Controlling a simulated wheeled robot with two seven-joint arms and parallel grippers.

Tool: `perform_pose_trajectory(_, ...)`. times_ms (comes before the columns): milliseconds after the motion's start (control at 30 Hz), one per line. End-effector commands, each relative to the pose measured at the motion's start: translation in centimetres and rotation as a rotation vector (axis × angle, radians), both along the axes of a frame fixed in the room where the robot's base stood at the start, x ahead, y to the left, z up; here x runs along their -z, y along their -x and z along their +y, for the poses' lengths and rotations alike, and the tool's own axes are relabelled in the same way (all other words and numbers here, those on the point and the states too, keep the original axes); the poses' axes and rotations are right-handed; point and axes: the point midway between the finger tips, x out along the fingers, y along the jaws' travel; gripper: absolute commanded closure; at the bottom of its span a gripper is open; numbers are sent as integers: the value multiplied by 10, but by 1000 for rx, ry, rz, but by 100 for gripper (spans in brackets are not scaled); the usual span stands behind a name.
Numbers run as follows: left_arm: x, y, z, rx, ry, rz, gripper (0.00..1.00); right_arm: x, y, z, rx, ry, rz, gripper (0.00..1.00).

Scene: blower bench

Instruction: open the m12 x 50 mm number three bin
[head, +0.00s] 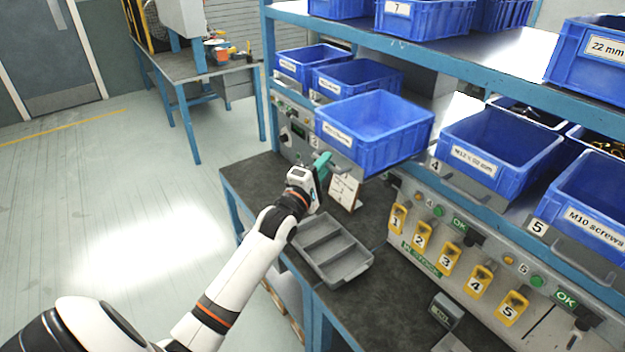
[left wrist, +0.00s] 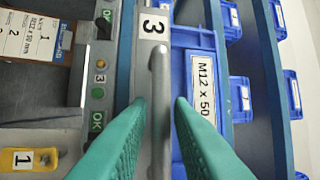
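The blue number three bin (head: 345,143) stands out from the shelf toward the bench front, further forward than its neighbours. Its inside looks empty in the head view. In the left wrist view its label (left wrist: 203,85) reads "M12 x 50", beside a "3" plate (left wrist: 154,27) and a grey bar handle (left wrist: 159,75). My left gripper (head: 322,163) is at the front of this bin. In the left wrist view its teal fingers (left wrist: 160,101) stand on either side of the handle, with gaps visible between them and the bar. My right gripper is not in view.
A number four bin (head: 478,165) and an M10 screws bin (head: 583,217) are to the right. A grey divided tray (head: 345,272) lies on the dark bench below my arm. A card stand (head: 344,190) is close to the gripper. Yellow numbered holders (head: 445,262) line the panel.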

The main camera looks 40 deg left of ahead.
Motion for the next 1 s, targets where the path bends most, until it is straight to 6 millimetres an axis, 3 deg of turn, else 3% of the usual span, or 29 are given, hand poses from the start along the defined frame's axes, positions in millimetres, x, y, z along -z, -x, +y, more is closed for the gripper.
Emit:
perform_pose_trajectory(500,22,96,-6,0,1,2,80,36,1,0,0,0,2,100)
perform_pose_trajectory(700,22,109,-7,0,0,2,80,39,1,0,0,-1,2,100)
perform_pose_trajectory(1000,21,109,-7,0,0,2,80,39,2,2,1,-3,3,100)
